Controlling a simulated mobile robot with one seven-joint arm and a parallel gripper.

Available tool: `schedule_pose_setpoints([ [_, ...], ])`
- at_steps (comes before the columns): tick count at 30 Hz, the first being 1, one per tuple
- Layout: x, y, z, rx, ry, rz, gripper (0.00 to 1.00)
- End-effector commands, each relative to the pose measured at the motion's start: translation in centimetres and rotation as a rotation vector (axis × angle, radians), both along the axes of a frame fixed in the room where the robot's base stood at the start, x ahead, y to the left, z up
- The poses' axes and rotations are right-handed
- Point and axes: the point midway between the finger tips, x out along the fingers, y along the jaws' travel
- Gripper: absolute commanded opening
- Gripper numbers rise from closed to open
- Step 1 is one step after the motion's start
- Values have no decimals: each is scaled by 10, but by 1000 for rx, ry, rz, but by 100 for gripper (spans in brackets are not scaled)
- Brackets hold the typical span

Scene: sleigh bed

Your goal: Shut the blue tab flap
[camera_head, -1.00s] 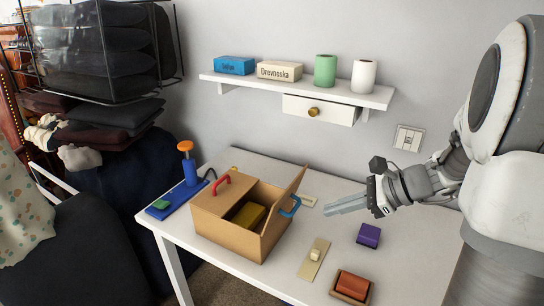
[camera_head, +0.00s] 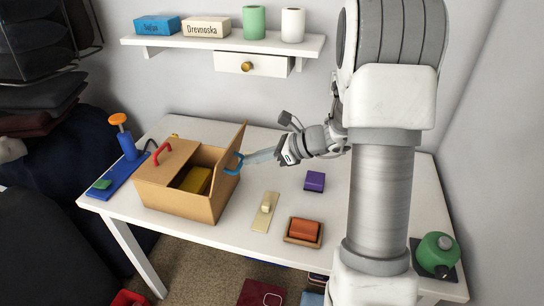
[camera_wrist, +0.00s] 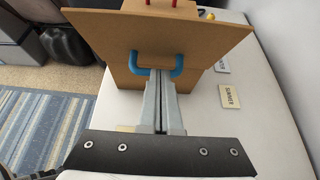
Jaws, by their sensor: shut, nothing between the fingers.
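The cardboard box (camera_head: 173,201) stands on the white table. Its left flap, with a red tab (camera_head: 162,150), lies shut. Its right flap (camera_head: 235,155) stands up steeply, open, and bears the blue tab (camera_head: 235,163) on its outer side. A mustard-yellow block (camera_head: 196,181) shows inside the box. My gripper (camera_head: 262,157) is shut and empty, reaching in from the right with its fingertips at the blue tab. In the wrist view the shut fingers (camera_wrist: 159,80) point at the middle of the blue tab loop (camera_wrist: 157,63); I cannot tell whether they touch it.
A purple block (camera_head: 314,181), a beige switch plate (camera_head: 265,212) and an orange block in a tray (camera_head: 303,231) lie right of the box. A blue pump stand (camera_head: 127,163) is at left. A shelf (camera_head: 220,42) hangs above.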

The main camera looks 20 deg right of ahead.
Motion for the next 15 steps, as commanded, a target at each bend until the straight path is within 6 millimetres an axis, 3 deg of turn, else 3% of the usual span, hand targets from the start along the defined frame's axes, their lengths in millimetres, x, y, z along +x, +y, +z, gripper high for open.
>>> schedule_pose_setpoints([
  [6,14,19,9,-1,-3,2,0],
  [15,17,22,10,-1,-2,0,0],
])
